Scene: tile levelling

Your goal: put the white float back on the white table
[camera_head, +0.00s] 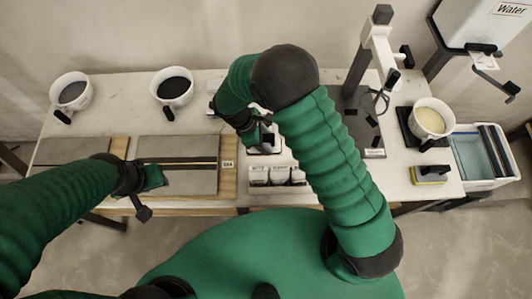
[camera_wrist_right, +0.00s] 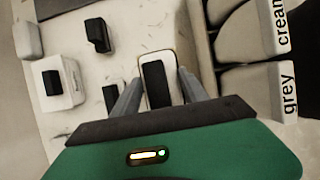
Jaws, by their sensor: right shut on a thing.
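In the right wrist view the white float (camera_wrist_right: 171,62), a pale rectangular plate with a black handle, lies between the two grey fingers of my right gripper (camera_wrist_right: 158,92). The gripper is shut on it. The light surface beneath is the white table (camera_wrist_right: 140,25); I cannot tell whether the float touches it. In the head view my right gripper (camera_head: 264,140) is over the middle of the white table (camera_head: 120,110), partly hidden by my arm. My left gripper (camera_head: 143,200) is low at the table's front left; its jaw opening is unclear.
Labelled bins (camera_wrist_right: 250,80) stand right beside the float in the wrist view. A white block with a black top (camera_wrist_right: 62,85) and other black-handled items lie left. In the head view, bowls (camera_head: 172,88) stand behind grey tiles (camera_head: 180,150). A stand (camera_head: 365,100) is at right.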

